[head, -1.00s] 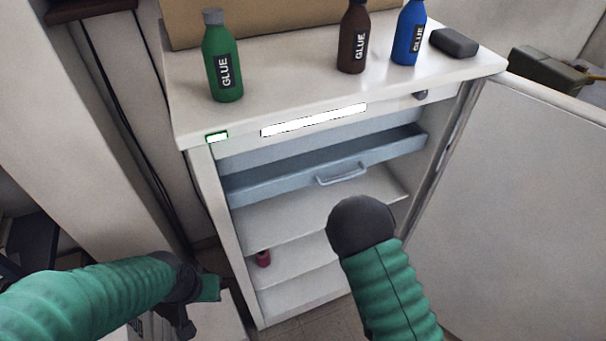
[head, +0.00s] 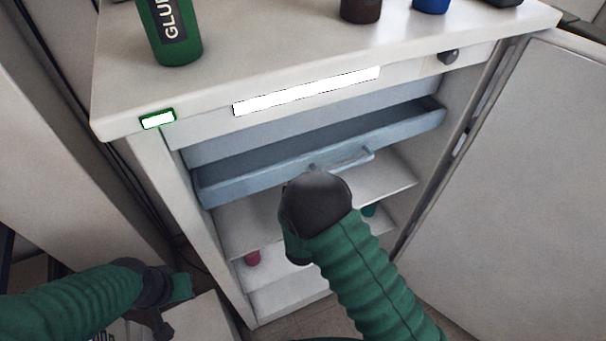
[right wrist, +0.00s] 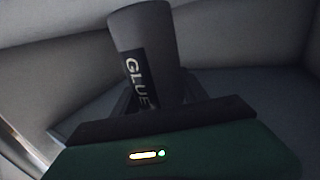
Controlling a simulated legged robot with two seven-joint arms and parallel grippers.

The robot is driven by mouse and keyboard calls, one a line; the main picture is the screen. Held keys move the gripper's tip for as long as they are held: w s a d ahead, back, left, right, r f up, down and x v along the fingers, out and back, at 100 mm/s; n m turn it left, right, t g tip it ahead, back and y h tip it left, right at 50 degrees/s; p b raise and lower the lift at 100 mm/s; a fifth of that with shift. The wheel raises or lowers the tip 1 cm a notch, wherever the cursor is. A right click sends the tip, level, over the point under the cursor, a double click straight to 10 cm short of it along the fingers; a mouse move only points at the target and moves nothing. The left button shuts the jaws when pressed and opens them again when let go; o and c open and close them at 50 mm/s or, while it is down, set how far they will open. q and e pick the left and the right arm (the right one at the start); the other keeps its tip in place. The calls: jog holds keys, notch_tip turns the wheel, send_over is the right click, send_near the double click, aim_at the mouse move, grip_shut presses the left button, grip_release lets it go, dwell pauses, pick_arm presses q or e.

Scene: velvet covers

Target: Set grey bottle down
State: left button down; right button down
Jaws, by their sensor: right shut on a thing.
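The grey bottle (right wrist: 143,35) with a black GLUE label shows in the right wrist view, tilted slightly, its lower part hidden behind my gripper. My right gripper (right wrist: 158,108) is shut on it. In the head view my dark right wrist covers the gripper and the bottle, in front of the open white cabinet, at the blue-grey drawer's (head: 300,163) handle. My left gripper (head: 172,302) is low at the left, outside the cabinet, away from the bottle; its jaw opening is unclear.
The cabinet top (head: 270,50) bears a green glue bottle (head: 172,35), a brown bottle (head: 361,8) and a blue bottle (head: 431,4). Shelves below hold a red item (head: 252,258) and a teal item (head: 370,209). The open door (head: 500,190) stands at the right.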

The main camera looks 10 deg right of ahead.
jog(key=f, duration=0.3)
jog(key=shift+w+d+f, duration=0.1)
jog(key=shift+d, duration=0.2)
jog(key=shift+w+a+f, duration=0.1)
jog(key=shift+a, duration=0.2)
jog(key=c, duration=0.7)
grip_release()
jog(key=shift+a, duration=0.2)
pick_arm(q)
jog(key=shift+s+d, duration=0.1)
jog(key=shift+s, duration=0.15)
pick_arm(e)
jog(key=shift+o, duration=0.5)
jog(key=shift+d, duration=0.15)
pick_arm(q)
jog(key=shift+d, duration=0.2)
pick_arm(e)
jog(key=shift+d, duration=0.15)
pick_arm(q)
jog(key=shift+f, duration=0.1)
pick_arm(e)
jog(key=shift+f, duration=0.1)
